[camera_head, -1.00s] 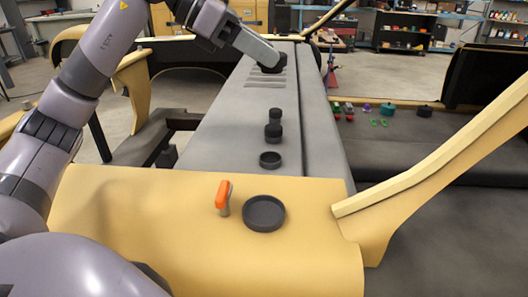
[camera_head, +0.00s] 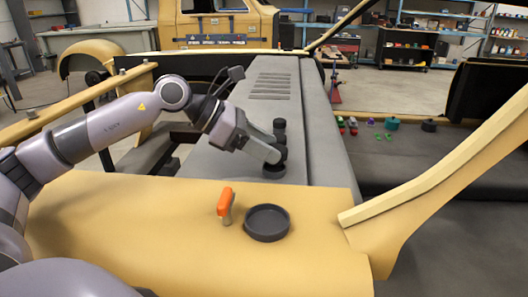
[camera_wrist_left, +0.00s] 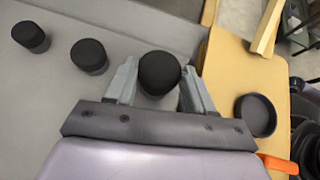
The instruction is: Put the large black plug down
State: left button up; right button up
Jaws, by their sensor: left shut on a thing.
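My left gripper (camera_head: 274,154) is shut on the large black plug (camera_wrist_left: 159,72), whose rounded top shows between the two fingers in the left wrist view. In the head view the fingers partly hide this plug (camera_head: 282,153). Two other black plugs stand in a row behind, one nearer (camera_wrist_left: 89,56) and one farther (camera_wrist_left: 31,36). My right gripper is not in view.
A larger black round dish (camera_head: 267,222) and an orange-handled tool (camera_head: 225,205) are on the yellow panel. The grey panel (camera_head: 240,130) is clear left of the plugs. Small coloured parts (camera_head: 353,125) lie to the right. A yellow strut (camera_head: 440,160) slants up at right.

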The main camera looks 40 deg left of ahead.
pick_arm(q)
jog(key=shift+f, duration=0.8)
jog(key=shift+f+b, duration=0.3)
jog(key=shift+b, duration=0.05)
jog(key=o, duration=1.1)
jog(key=shift+r, duration=0.1)
